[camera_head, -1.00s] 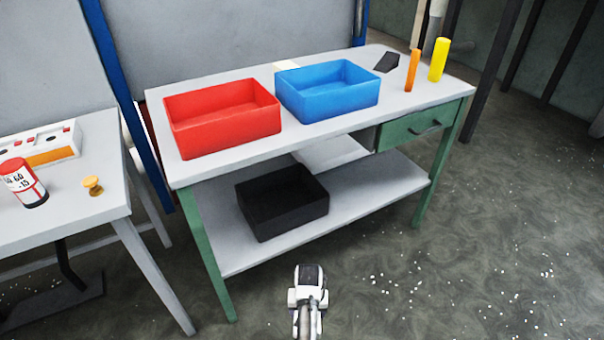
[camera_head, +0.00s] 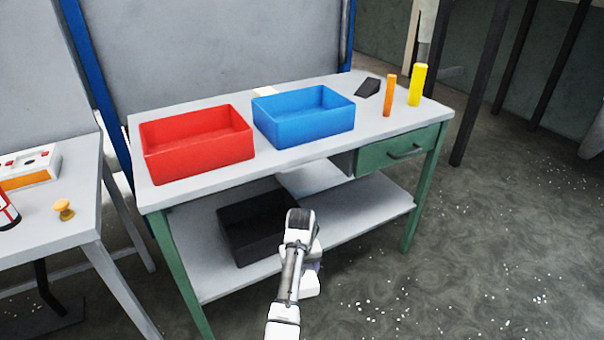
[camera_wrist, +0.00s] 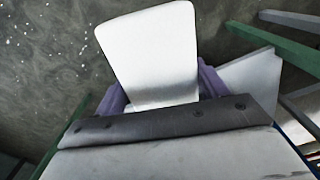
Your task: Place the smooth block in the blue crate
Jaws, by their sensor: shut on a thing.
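The blue crate (camera_head: 305,128) stands on the workbench, right of the red crate, and looks empty. In the wrist view a smooth white block (camera_wrist: 150,50) sits between the purple fingers of my gripper (camera_wrist: 161,92), which is shut on it. The block's lower end is hidden by the dark gripper body. In the head view my arm reaches up from the bottom middle, in front of the bench and below its top. My gripper there is mostly hidden behind my wrist, and the block cannot be told apart clearly.
The red crate (camera_head: 200,157) stands left on the bench top (camera_head: 345,140). A dark wedge (camera_head: 369,87), an orange post (camera_head: 389,96) and a yellow post (camera_head: 417,84) stand right of the blue crate. A black crate (camera_head: 238,243) is on the lower shelf. Another table (camera_head: 50,235) stands left.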

